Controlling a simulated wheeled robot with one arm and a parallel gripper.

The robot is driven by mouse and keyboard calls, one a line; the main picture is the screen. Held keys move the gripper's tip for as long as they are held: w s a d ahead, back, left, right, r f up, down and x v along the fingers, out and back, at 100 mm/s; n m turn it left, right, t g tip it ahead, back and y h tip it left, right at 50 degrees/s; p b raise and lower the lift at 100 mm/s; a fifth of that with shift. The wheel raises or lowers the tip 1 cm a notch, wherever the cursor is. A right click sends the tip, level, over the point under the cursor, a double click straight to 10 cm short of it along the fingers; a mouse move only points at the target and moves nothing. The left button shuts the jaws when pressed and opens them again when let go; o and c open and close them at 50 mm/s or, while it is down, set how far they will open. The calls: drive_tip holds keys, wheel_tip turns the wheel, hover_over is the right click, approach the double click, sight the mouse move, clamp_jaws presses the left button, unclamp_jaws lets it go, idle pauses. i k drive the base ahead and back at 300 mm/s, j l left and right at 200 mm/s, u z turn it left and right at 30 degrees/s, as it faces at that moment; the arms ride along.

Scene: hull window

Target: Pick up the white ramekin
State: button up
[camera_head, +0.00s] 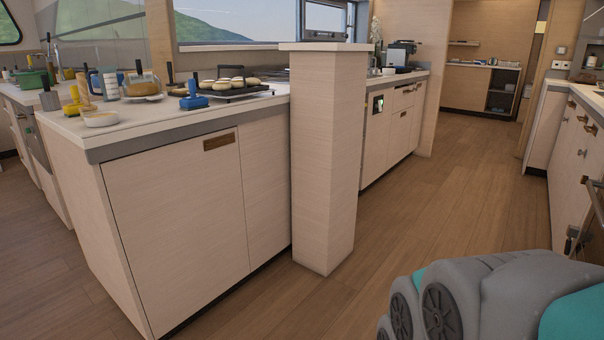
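A small, shallow white dish (101,119), which looks like the white ramekin, sits near the front left corner of the pale counter (150,112). Its inside looks yellowish, but it is too small to tell what is in it. A yellow object (73,104) stands close on its left. My gripper is not in view. Grey and teal parts of my own body fill the lower right corner, far from the dish.
A board with bread (143,90), a blue tool (193,97) and a black rack with round buns (232,84) stand behind and right of the dish. A square pillar (325,160) rises at the counter's right end. The wooden floor (425,215) is open.

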sight(385, 70)
drive_tip(key=i+l+z, duration=0.3)
drive_tip(key=i, duration=0.2)
drive_tip(key=i+l+z, duration=0.2)
drive_tip(key=i+z, duration=0.15)
drive_tip(key=i, duration=0.2)
drive_tip(key=i+z, duration=0.3)
drive_tip(key=i, duration=2.45)
drive_tip(key=i+l+u, duration=0.15)
drive_tip(key=i, duration=0.35)
drive_tip(key=i+l+u, duration=0.15)
drive_tip(key=i, duration=0.35)
drive_tip(key=i+l+u, duration=0.15)
drive_tip(key=i, duration=0.35)
drive_tip(key=i+l+u, duration=0.15)
drive_tip(key=i, duration=0.3)
drive_tip(key=l, duration=0.1)
